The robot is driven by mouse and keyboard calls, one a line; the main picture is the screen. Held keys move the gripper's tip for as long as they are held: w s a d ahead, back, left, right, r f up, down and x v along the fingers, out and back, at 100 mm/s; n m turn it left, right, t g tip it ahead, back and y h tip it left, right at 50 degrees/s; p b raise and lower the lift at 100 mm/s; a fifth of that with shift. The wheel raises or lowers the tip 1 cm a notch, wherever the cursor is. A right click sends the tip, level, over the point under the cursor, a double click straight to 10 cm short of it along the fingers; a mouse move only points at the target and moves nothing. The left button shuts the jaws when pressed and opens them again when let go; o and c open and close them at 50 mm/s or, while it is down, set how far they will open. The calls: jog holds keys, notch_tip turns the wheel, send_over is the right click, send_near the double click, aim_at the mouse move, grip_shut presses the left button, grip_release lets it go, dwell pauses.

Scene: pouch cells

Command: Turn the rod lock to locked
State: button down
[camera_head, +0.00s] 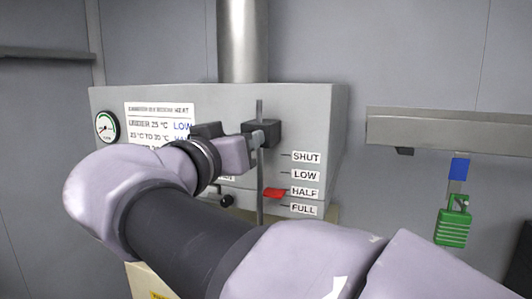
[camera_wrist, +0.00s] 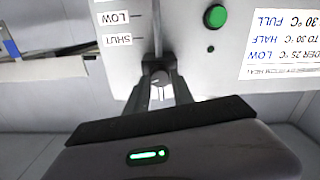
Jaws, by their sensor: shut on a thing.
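The rod lock is a small round grey knob (camera_wrist: 160,78) on a dark block (camera_head: 267,127), which sits around a thin vertical rod (camera_head: 260,215) on the front of the grey box. My gripper (camera_wrist: 160,90) has its two dark fingers on either side of the knob and is shut on it. In the wrist view a pale line shows on the knob's face; I cannot read a lock state from it. A red pointer (camera_head: 273,193) on the rod stands beside the HALF mark. In the head view my arm comes in from the lower right and hides part of the box front.
The box (camera_head: 318,120) carries a gauge (camera_head: 107,126), a printed sign (camera_head: 160,110) and SHUT, LOW, HALF and FULL labels (camera_head: 305,175). A green button (camera_wrist: 215,16) shows in the wrist view. A green padlock-like tag (camera_head: 453,226) hangs below a grey rail (camera_head: 450,130) at right.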

jog(key=shift+n+b, duration=0.6)
jog(key=shift+n, duration=6.4)
jog(key=c, duration=1.1)
grip_release()
jog(key=shift+w, duration=0.1)
